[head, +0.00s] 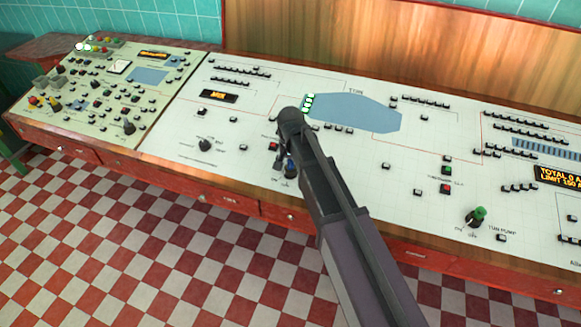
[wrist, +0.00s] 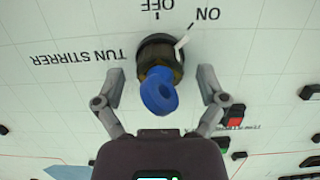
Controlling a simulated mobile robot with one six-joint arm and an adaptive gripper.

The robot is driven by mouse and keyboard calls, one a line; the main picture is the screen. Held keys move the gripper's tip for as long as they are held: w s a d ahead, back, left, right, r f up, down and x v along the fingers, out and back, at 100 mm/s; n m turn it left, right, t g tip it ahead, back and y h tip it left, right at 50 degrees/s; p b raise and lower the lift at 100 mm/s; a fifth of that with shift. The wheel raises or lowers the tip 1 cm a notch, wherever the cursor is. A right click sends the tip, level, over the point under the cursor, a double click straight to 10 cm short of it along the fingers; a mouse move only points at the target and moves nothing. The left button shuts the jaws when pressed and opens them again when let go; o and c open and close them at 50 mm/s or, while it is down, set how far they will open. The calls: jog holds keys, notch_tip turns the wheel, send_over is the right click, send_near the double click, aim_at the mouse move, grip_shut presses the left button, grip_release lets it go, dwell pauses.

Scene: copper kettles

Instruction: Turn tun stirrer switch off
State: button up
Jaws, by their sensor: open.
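The tun stirrer switch (wrist: 158,52) is a dark round dial with a blue knob (wrist: 160,92). It sits on the white panel by the upside-down label TUN STIRRER in the wrist view. Its white pointer (wrist: 183,43) leans toward the ON label, away from OFF. My gripper (wrist: 161,78) is open, with one finger on each side of the switch and visible gaps between fingers and dial.
A red button (wrist: 234,121) and a black button stand to the right of the switch in the wrist view. A green-topped tun pump switch (head: 478,214) stands further right on the white panel (head: 340,160). A wooden backboard (head: 400,50) rises behind the panel.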

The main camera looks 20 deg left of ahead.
jog(key=c, duration=1.2)
jog(key=shift+o, duration=0.2)
jog(key=shift+n, duration=4.7)
jog(key=o, duration=1.2)
jog(key=shift+c, duration=0.2)
jog(key=shift+m, duration=0.6)
